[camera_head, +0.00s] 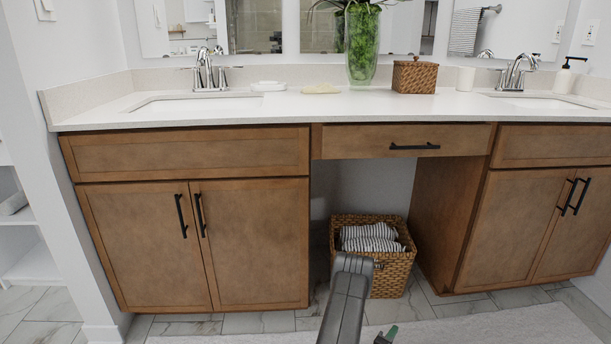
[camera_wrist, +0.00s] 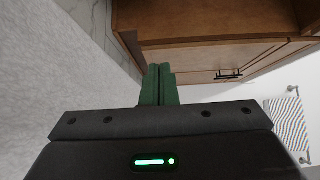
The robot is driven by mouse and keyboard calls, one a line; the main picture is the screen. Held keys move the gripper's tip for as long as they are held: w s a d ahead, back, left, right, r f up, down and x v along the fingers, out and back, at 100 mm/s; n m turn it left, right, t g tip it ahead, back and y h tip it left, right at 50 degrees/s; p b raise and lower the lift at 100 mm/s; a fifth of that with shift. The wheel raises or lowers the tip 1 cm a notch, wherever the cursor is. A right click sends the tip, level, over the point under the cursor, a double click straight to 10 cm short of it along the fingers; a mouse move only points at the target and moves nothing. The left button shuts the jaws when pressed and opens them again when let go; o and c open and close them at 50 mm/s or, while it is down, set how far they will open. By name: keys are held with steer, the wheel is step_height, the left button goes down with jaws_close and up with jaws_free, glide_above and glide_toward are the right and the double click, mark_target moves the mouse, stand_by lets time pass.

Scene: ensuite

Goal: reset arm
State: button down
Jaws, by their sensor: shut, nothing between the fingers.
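My gripper (camera_wrist: 159,70) shows in the wrist view with its two green fingers pressed together and nothing between them. In the head view my grey arm rises at the bottom middle, in front of the woven basket. A small part of my gripper (camera_head: 388,335) shows at the bottom edge, low over the floor near the pale rug. Most of the gripper is cut off there. In the wrist view the fingers point toward the wooden cabinet (camera_wrist: 215,25), and I see no contact.
A wooden vanity (camera_head: 190,153) with a white counter (camera_head: 290,108) spans the view. A woven basket (camera_head: 397,275) with striped towels stands in its knee space. A pale rug (camera_head: 500,328) lies in front. A glass vase (camera_head: 362,45) and small brown box (camera_head: 414,77) stand on the counter.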

steer(key=s, duration=0.8)
steer(key=shift+s+d, duration=0.15)
steer(key=shift+d, duration=0.25)
steer(key=shift+s, duration=0.1)
